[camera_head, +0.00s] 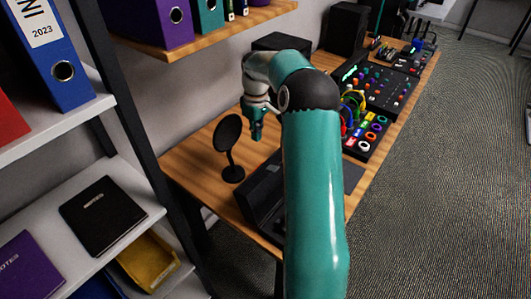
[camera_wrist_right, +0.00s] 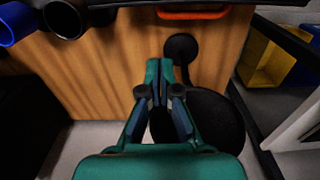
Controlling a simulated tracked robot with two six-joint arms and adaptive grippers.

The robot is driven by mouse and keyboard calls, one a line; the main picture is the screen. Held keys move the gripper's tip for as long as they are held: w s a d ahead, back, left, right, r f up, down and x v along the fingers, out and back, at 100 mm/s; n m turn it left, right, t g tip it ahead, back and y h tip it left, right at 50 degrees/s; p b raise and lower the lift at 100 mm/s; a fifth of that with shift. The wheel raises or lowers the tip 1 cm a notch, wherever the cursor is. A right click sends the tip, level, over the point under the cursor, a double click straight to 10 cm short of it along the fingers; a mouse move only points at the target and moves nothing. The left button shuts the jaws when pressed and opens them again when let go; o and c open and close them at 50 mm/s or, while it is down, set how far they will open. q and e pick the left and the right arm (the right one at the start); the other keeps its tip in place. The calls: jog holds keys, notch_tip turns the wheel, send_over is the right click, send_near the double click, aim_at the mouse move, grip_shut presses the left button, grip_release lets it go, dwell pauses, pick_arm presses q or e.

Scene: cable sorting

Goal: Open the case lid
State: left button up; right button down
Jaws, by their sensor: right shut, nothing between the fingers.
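A dark case (camera_head: 263,188) sits near the front edge of the wooden desk, largely hidden behind my teal right arm. A dark flat part (camera_head: 353,176) shows on the other side of the arm; I cannot tell whether it belongs to the case. How the lid stands is not clear. My right gripper (camera_head: 257,136) is beyond the case, above the desk, apart from it. The right wrist view shows its fingers (camera_wrist_right: 166,78) shut and empty, pointing toward the desk. My left gripper is not in view.
A black round-headed stand (camera_head: 229,135) is close to the right gripper; it also shows behind the fingers in the wrist view (camera_wrist_right: 215,115). A cable tray (camera_head: 368,132) and a mixer panel (camera_head: 385,90) stand further along the desk (camera_head: 194,168). A shelf (camera_head: 133,190) is at left.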

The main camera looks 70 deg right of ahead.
jog(key=s+f, duration=0.1)
jog(key=f, duration=0.1)
jog(key=s+f+p, duration=0.1)
jog(key=s+f, duration=0.1)
jog(key=f, duration=0.1)
jog(key=shift+a+f, duration=0.35)
jog(key=shift+a, duration=0.05)
jog(key=shift+s, duration=0.25)
jog(key=shift+a, duration=0.1)
